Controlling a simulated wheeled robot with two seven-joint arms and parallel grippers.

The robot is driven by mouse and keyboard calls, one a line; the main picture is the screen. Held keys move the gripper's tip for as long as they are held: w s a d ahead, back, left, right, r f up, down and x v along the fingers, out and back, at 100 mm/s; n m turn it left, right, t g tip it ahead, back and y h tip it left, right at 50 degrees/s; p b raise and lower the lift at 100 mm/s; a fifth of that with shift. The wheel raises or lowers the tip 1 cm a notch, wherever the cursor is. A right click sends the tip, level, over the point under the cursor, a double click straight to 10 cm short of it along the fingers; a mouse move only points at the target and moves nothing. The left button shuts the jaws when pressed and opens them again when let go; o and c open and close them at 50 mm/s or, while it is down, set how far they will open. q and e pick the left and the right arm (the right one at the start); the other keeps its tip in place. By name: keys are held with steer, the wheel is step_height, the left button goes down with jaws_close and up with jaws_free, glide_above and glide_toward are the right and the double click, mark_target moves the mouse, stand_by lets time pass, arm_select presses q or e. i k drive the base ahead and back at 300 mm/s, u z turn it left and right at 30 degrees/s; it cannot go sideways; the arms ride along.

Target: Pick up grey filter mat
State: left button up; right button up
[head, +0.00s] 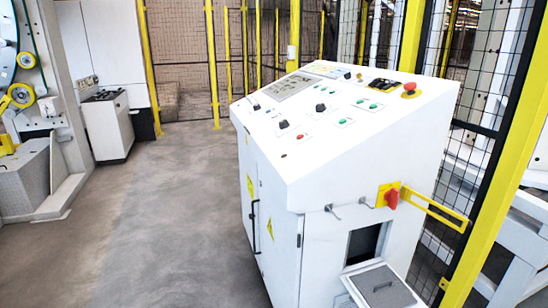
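I cannot pick out the grey filter mat with certainty. A white control cabinet (280,210) with a sloped panel stands right of centre. Low on its right side is a dark square opening (363,245). Just below the opening, a grey panel in a light frame (382,288) juts out, cut off by the bottom edge of the picture. I cannot tell whether its grey face is the mat or a cover. Neither of my grippers is in view.
A red rotary switch (391,198) and a yellow bar (434,207) stick out from the cabinet's side. A yellow post (500,140) and mesh fence stand close on the right. A machine with yellow rollers (22,94) stands at left. The floor (165,220) left of the cabinet is clear.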

mark_target(379, 288)
steer(key=z, duration=1.1)
steer(key=k, duration=0.1)
steer(key=u, duration=0.05)
